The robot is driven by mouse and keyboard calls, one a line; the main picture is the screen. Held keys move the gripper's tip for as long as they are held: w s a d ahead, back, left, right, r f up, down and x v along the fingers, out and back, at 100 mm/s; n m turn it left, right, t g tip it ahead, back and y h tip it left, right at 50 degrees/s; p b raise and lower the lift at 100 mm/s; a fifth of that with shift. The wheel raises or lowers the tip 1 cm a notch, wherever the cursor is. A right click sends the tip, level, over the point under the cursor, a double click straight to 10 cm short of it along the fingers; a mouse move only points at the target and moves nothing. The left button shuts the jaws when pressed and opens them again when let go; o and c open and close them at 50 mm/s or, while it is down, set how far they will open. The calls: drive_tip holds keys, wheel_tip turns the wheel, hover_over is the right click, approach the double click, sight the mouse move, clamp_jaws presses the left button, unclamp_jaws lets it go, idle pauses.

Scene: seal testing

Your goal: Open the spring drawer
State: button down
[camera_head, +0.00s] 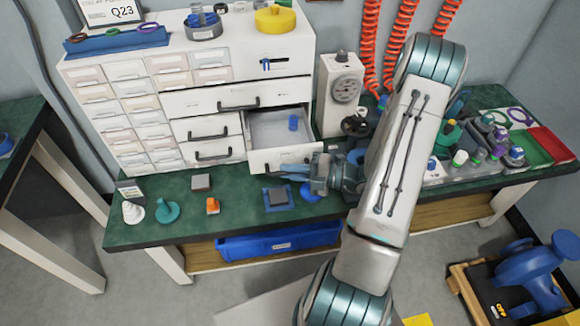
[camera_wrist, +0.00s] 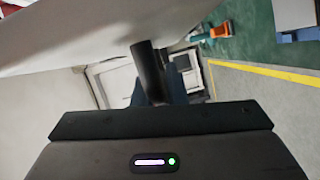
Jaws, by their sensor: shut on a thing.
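A white drawer cabinet (camera_head: 222,82) stands at the back of the green bench. Its right-hand middle drawer (camera_head: 262,158) is pulled out, and a small blue cylindrical thing (camera_head: 293,123) stands inside it. No label on this drawer is readable. My gripper (camera_head: 288,170) is at this drawer's front, shut on its handle; the fingers cover most of the handle in the head view. In the wrist view a dark handle bar (camera_wrist: 149,68) lies at the fingers, close to the drawer's pale front.
Below the drawer, small blocks lie on grey and blue pads (camera_head: 277,197) on the green bench top (camera_head: 245,205). A white gauge device (camera_head: 342,90) stands right of the cabinet. My arm covers part of the bench's right side. A blue bin (camera_head: 280,240) sits underneath.

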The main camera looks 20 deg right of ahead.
drive_tip(key=shift+s, duration=0.45)
drive_tip(key=c, duration=1.5)
unclamp_jaws()
drive_tip(key=v, duration=1.3)
drive_tip(key=shift+s+d, duration=0.2)
drive_tip(key=shift+d, duration=0.1)
